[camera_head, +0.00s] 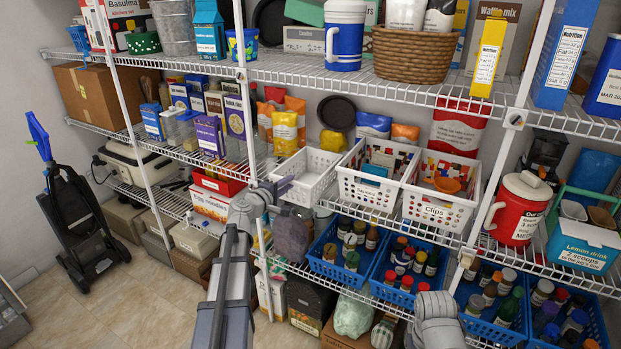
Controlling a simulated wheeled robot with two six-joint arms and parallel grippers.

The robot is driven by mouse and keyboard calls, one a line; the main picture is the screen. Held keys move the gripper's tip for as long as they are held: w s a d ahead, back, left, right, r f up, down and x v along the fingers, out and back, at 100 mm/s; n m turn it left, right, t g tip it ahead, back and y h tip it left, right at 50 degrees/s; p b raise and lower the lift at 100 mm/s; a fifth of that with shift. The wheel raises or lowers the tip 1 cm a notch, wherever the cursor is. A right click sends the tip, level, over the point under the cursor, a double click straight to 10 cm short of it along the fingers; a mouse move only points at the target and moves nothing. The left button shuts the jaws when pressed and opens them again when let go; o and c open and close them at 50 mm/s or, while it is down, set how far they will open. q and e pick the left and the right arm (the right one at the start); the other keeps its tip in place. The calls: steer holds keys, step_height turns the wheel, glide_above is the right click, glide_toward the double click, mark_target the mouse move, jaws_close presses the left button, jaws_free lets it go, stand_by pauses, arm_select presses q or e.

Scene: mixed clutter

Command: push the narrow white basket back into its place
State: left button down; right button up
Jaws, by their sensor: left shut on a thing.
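The narrow white basket (316,182) sits on the middle wire shelf, left of the basket marked "Sauces" (348,190). It looks empty, and its front end stands at the shelf's front edge. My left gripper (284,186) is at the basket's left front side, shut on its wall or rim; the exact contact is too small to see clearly. My right arm (438,318) shows only at the bottom edge, and its gripper is out of the picture.
The basket marked "Clips" (436,210) stands right of the "Sauces" basket. Yellow bags (286,132) and a dark round pan (336,113) stand behind the narrow basket. A white shelf post (243,85) rises just left of it. Blue crates of bottles (345,272) fill the shelf below.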

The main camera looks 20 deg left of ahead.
arm_select(q)
steer(key=shift+w+a, duration=0.2)
steer(key=shift+w, duration=2.1)
steer(key=shift+w+a, duration=0.2)
steer(key=shift+w, duration=2.05)
steer(key=c, duration=0.7)
jaws_free()
steer(key=s, duration=0.5)
steer(key=s+r+p, duration=0.1)
steer(key=s, duration=0.1)
steer(key=shift+s+a, duration=0.35)
steer(key=shift+s, duration=0.05)
